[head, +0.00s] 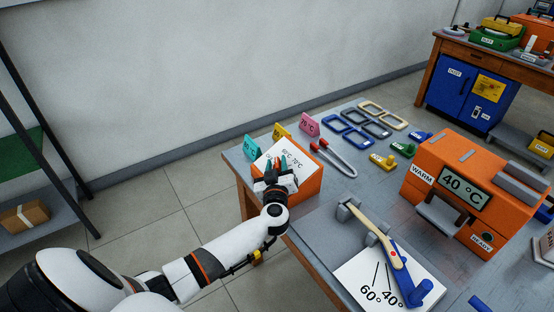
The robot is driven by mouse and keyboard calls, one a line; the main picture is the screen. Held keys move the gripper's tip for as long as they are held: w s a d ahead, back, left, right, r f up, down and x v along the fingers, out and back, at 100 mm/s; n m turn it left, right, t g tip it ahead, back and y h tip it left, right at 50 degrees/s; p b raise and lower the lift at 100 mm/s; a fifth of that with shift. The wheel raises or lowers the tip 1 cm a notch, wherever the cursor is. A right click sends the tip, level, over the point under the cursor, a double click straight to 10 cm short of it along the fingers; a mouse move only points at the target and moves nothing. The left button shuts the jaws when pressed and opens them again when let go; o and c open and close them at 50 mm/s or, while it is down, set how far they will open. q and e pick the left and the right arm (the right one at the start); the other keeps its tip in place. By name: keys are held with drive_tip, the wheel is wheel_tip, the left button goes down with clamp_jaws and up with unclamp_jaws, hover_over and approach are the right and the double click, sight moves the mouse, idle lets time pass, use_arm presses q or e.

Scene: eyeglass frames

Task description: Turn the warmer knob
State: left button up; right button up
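The orange warmer (425,160) stands at the right of the table. It carries a WARM label, and its display (463,187) reads 40 °C. An orange box with a sloped white panel (296,152) stands at the table's left; its print includes 70°C and is partly covered. My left gripper (279,166) is at this panel, fingers pointing at its face. Teal parts show between or beside the fingers. The gripper hides the middle of the panel, so I cannot tell whether a knob is there or whether the fingers are closed on it. My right gripper is not in view.
Pink (309,124), yellow and teal cards stand behind the box. Several eyeglass frames (375,128) and red-tipped tongs (335,158) lie at the back.

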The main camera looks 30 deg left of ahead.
sight(277, 160)
use_arm(q)
drive_tip(key=shift+x, duration=1.6)
clamp_jaws()
drive_tip(key=shift+r+p, duration=0.15)
drive_tip(key=shift+p, duration=0.15)
drive_tip(key=n+g+y+p, duration=0.1)
drive_tip(key=n+g+p, duration=0.1)
drive_tip(key=p, duration=0.1)
drive_tip(key=n+g+y+p, duration=0.1)
drive_tip(key=p, duration=0.3)
drive_tip(key=shift+s+n+g+y, duration=0.2)
drive_tip(key=shift+n+g+y, duration=0.1)
drive_tip(key=shift+n+g, duration=0.1)
drive_tip(key=shift+s+a+f+n+g+y+p, duration=0.1)
drive_tip(key=shift+n+g+y+p, duration=0.1)
drive_tip(key=shift+n+g+p, duration=0.35)
drive_tip(key=shift+a+f+n+g+y+p, duration=0.15)
drive_tip(key=shift+n+g+y+p, duration=0.15)
drive_tip(key=shift+g, duration=0.35)
drive_tip(key=shift+s+f+n+g, duration=0.15)
drive_tip(key=shift+n+g, duration=0.5)
drive_tip(key=shift+g, duration=0.15)
